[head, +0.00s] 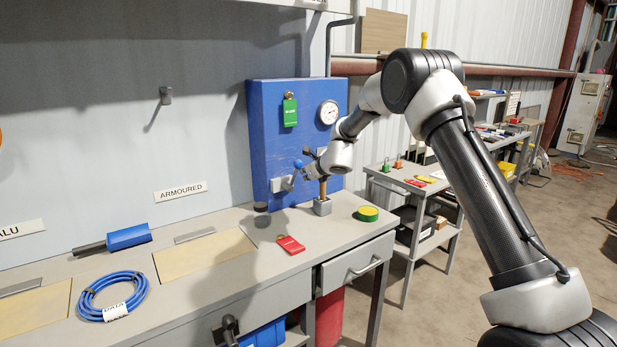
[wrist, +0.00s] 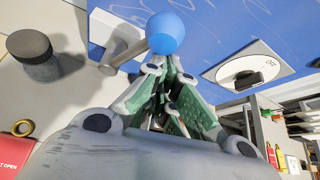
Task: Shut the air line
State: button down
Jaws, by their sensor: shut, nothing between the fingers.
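A blue panel (head: 262,120) stands at the back of the bench. Low on it is a grey valve block (head: 277,184) with a lever ending in a blue ball knob (head: 298,163). In the wrist view the blue ball (wrist: 166,33) sits on a grey rod (wrist: 122,56) that slants up from the pale block (wrist: 108,36). My gripper (wrist: 171,72) is shut and empty, its green-padded fingertips just below the ball. I cannot tell whether they touch it. In the head view my gripper (head: 311,170) is small and partly hidden by the wrist.
A gauge (head: 329,112) and a green tag (head: 290,110) are on the panel. A white plate with a dark knob (wrist: 249,80) shows beside the gripper.

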jog(key=shift+s+a+r, duration=0.3)
jog(key=shift+a+r, duration=0.25)
jog(key=shift+a, duration=0.05)
jog(key=shift+s+a+r, duration=0.25)
jog(key=shift+a+r, duration=0.25)
jog(key=shift+a, duration=0.1)
jog(key=shift+a+r, duration=0.15)
jog(key=d+f, duration=0.3)
jog(key=d, duration=0.1)
jog(key=s+r, duration=0.2)
jog(key=s, duration=0.7)
jog(key=shift+r, duration=0.2)
jog(key=shift+d, duration=0.1)
